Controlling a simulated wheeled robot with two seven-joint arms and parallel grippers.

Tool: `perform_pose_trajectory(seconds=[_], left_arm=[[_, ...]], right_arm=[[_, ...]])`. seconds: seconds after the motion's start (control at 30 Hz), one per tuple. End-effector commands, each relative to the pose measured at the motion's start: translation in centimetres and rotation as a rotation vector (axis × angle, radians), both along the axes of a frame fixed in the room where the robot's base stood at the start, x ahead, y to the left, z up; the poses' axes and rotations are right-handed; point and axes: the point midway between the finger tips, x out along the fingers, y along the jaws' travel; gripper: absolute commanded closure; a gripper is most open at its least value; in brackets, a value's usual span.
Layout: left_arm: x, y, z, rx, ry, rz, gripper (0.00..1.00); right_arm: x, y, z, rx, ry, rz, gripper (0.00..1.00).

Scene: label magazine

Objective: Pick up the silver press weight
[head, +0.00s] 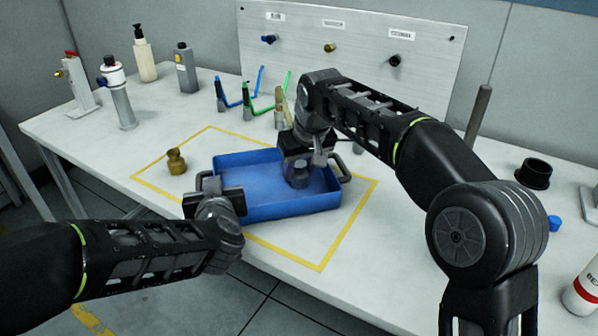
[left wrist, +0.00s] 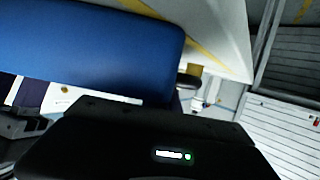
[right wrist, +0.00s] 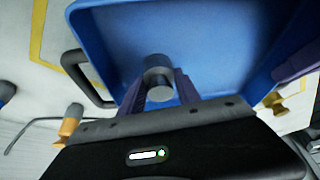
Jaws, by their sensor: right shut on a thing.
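The silver press weight (head: 299,174) is a grey cylinder with a narrower top, inside the blue tray (head: 322,201) toward its right end. My right gripper (head: 297,160) reaches down from above and is shut on it. In the right wrist view the weight (right wrist: 158,78) sits between the two fingers (right wrist: 160,90). I cannot tell whether its base touches the tray floor. My left gripper (head: 211,186) is at the tray's left end, by the handle there. Its fingers are hidden, and the left wrist view shows mainly the blue tray wall (left wrist: 90,45).
A brass weight (head: 176,162) stands left of the tray, within the yellow outline (head: 145,184). Behind the tray are blue and green hooked holders (head: 250,98) and a panel with knobs (head: 350,50). Bottles (head: 145,58) stand at the back left.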

Motion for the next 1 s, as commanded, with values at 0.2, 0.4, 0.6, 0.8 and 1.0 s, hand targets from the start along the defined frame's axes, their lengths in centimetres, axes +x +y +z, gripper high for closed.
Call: perform_pose_trajectory(seconds=[0.2,0.4,0.6,0.8,1.0], left_arm=[[0.0,0.0,0.1,0.000,-0.001,0.001,1.00],[0.0,0.0,0.0,0.000,-0.001,0.001,1.00],[0.0,0.0,0.0,0.000,-0.001,0.001,1.00],[0.0,0.0,0.0,0.000,-0.001,0.001,1.00],[0.0,0.0,0.0,0.000,0.000,0.000,1.00]], right_arm=[[0.1,0.1,2.0,0.003,-0.005,0.000,1.00],[0.1,0.1,5.9,0.004,-0.007,-0.001,1.00],[0.1,-0.1,8.1,-0.002,0.005,-0.004,1.00],[0.0,-0.1,9.3,0.000,0.001,-0.004,1.00],[0.0,0.0,10.1,0.001,-0.006,0.000,1.00]])
